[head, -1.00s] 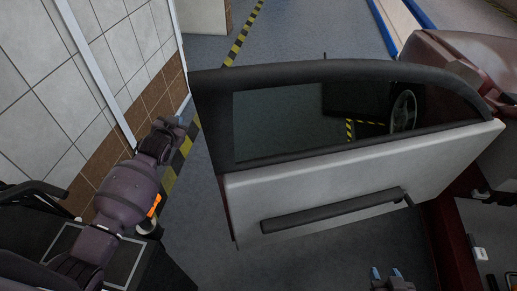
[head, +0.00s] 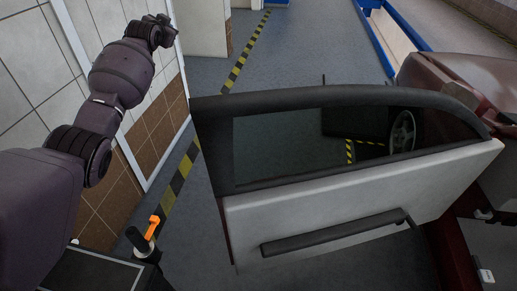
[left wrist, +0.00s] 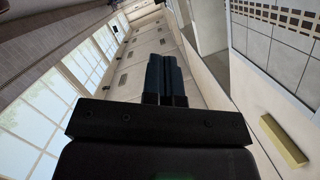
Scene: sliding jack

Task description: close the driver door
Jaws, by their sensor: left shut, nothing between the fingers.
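The driver door (head: 300,210) stands open across the middle of the head view. Its light grey inner panel with a long dark pull bar (head: 330,235) faces me, and its window has a dark frame. The red car body (head: 460,70) is at the right, where the door joins it. My left gripper (head: 165,30) is raised beside the tiled wall, left of the door and apart from it. In the left wrist view its blue-tipped fingers (left wrist: 166,78) are together and empty. My right gripper is not in view.
A tiled wall (head: 95,30) runs close along the left, near my left arm. An orange-topped lever (head: 152,228) stands at the lower left. Yellow-black floor tape (head: 240,55) runs between wall and door.

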